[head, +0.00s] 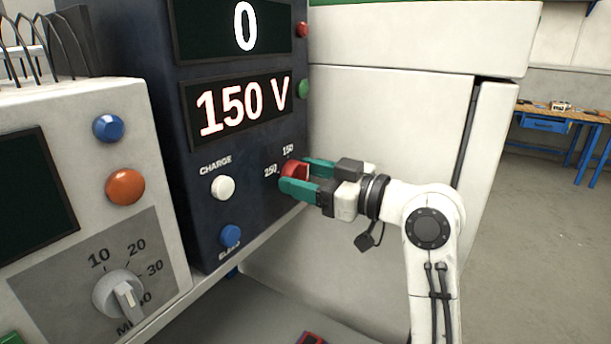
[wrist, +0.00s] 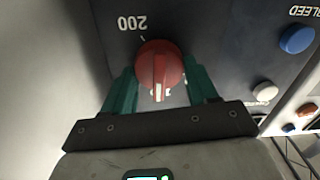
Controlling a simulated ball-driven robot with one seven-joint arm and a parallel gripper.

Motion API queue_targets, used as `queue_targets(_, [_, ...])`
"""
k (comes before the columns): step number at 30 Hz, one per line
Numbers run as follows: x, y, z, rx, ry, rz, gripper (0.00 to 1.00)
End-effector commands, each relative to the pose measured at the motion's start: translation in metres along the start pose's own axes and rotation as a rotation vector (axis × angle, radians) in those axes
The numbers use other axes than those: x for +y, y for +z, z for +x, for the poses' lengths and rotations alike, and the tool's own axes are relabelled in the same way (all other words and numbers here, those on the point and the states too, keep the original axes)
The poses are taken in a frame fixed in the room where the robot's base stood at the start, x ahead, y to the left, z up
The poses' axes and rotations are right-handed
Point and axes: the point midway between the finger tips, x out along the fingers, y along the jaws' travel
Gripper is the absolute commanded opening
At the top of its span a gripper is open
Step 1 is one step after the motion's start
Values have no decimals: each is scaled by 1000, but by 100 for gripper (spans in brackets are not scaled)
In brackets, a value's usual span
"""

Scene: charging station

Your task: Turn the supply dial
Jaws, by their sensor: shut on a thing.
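The supply dial is a red round knob (head: 294,171) on the dark blue panel (head: 262,205), with the marks 150 and 250 beside it in the head view. My gripper (head: 306,174) is shut on the knob, one finger on each side. The display (head: 243,103) above reads 150 V. The far side of the knob is hidden.
A white charge button (head: 223,187) and a blue bleed button (head: 230,236) are left of the dial. A grey box with another dial (head: 118,294) stands further left. A white cabinet (head: 390,110) stands behind my arm. Open floor lies at the right.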

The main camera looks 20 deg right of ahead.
Motion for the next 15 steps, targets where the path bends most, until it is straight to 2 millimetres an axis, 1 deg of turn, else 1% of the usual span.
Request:
queue_targets(4, [1,-4,0,-3,-1,154,28])
queue_targets(9, [2,-3,0,-4,0,352,28])
queue_targets(12, [3,-1,0,-3,0,427,28])
queue_targets(15, [3,0,0,-2,0,459,28])
